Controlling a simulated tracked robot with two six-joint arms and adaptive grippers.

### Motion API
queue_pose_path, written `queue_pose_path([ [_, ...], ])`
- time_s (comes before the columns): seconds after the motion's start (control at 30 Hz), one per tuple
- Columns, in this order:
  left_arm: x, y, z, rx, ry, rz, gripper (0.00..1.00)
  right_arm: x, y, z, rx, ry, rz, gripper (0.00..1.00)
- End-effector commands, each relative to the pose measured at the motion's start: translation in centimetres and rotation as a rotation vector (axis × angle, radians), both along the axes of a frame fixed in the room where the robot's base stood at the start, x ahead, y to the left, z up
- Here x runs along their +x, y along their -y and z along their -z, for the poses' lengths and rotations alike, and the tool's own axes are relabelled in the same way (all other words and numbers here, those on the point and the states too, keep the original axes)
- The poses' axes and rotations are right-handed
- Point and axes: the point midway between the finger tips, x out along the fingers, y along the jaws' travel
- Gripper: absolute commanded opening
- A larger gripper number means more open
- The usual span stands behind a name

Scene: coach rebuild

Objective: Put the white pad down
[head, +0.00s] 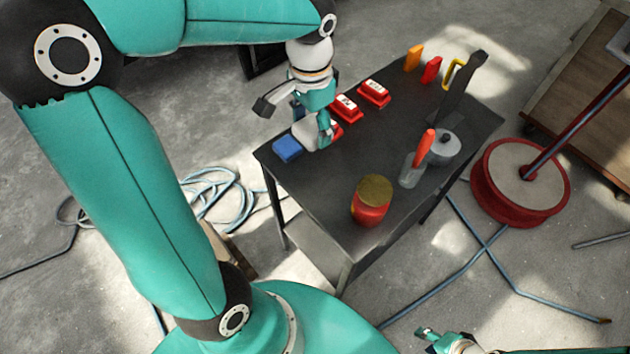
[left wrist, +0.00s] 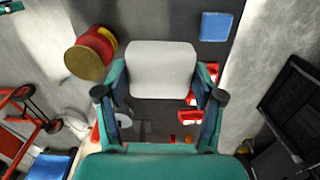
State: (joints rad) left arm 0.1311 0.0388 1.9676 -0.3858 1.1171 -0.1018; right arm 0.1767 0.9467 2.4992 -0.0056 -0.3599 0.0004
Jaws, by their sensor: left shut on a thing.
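The white pad (head: 306,135) is between the fingers of my left gripper (head: 309,122), over the left end of the dark table (head: 325,195). In the left wrist view the white pad (left wrist: 162,62) fills the space between the two fingers. I cannot tell whether its underside touches the tabletop. A blue pad (head: 287,149) lies close beside it near the table's left edge, and it also shows in the left wrist view (left wrist: 216,26). My right gripper (head: 430,335) is partly in view at the bottom edge, away from the table, its finger opening unclear.
Red blocks with white labels (head: 374,93) stand behind the pad, one partly hidden by the gripper. A red jar (head: 370,208), an orange-handled scraper (head: 409,172) and a grey pot (head: 438,150) stand on the table. Bare tabletop lies between the pad and jar.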

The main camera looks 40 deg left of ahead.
Motion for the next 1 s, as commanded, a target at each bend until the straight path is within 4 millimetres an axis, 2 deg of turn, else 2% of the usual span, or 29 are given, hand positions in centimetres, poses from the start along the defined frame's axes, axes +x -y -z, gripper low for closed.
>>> queue_pose_path([
  [0.17, 0.2, 0.1, 0.9, 0.001, -0.003, 0.004, 0.4, 0.0, 0.0, 0.0, 0.0, 0.0, 0.0, 0.4],
  [0.27, 0.1, 0.2, 2.6, 0.001, -0.008, 0.006, 0.4, 0.0, 0.0, 0.0, 0.0, 0.0, 0.0, 0.4],
  [0.7, 0.1, 0.2, 13.7, 0.0, -0.007, 0.007, 0.4, 0.0, 0.0, 0.0, 0.0, 0.001, 0.0, 0.4],
  [0.8, 0.2, 0.3, 15.1, 0.0, -0.005, 0.008, 0.4, 0.0, 0.0, 0.0, 0.0, 0.001, 0.0, 0.4],
  [1.0, 0.2, 0.2, 16.4, 0.002, -0.004, 0.008, 0.4, 0.0, 0.0, 0.1, 0.0, 0.001, 0.0, 0.4],
])
